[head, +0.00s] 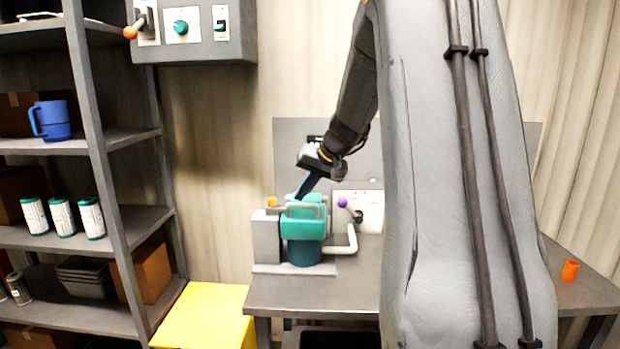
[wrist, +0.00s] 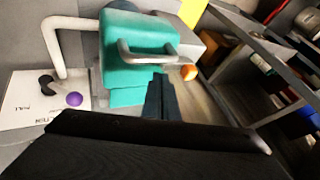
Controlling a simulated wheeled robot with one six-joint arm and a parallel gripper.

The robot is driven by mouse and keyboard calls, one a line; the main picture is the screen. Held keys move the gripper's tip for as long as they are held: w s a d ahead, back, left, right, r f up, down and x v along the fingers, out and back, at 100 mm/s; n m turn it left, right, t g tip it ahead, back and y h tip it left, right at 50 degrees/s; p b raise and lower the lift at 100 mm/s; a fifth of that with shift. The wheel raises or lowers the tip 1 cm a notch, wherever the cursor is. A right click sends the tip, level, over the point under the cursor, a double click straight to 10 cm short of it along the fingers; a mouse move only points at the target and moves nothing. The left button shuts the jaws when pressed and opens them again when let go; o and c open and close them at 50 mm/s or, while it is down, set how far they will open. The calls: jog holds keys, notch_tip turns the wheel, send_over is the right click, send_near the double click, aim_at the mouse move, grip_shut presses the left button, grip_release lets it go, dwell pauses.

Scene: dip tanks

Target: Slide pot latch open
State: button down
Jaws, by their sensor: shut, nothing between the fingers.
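The pot (head: 304,253) has a dark blue body and a teal lid block (head: 312,230) on top, in the head view at the centre on the table. The teal block also fills the upper middle of the wrist view (wrist: 125,72). A grey bar handle (wrist: 145,56) crosses it. An orange knob (head: 272,202), possibly the latch's, is at the pot's left; the wrist view shows it right of the block (wrist: 189,72). My gripper (head: 298,196) points down at the block's top, shut and empty. In the wrist view its fingertips (wrist: 158,80) appear close to the bar; contact is unclear.
A white panel with a purple knob (head: 342,202) stands right of the pot, and a white pipe (head: 349,243) bends beside it. A yellow box (head: 203,316) and a shelf rack (head: 120,225) are at the left. An orange cup (head: 570,271) sits on the table's right.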

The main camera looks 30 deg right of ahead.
aim_at(278, 206)
jog(key=shift+w+a+f+p, duration=0.35)
jog(key=shift+w+a+p, duration=0.1)
jog(key=shift+w+a, duration=0.2)
jog(key=shift+w+a+f+p, duration=0.35)
jog(key=shift+w+a+p, duration=0.1)
jog(key=shift+w+a, duration=0.15)
jog(key=shift+w+a+f+p, duration=0.1)
jog(key=shift+w+a+p, duration=0.25)
jog(key=shift+w+a, duration=0.2)
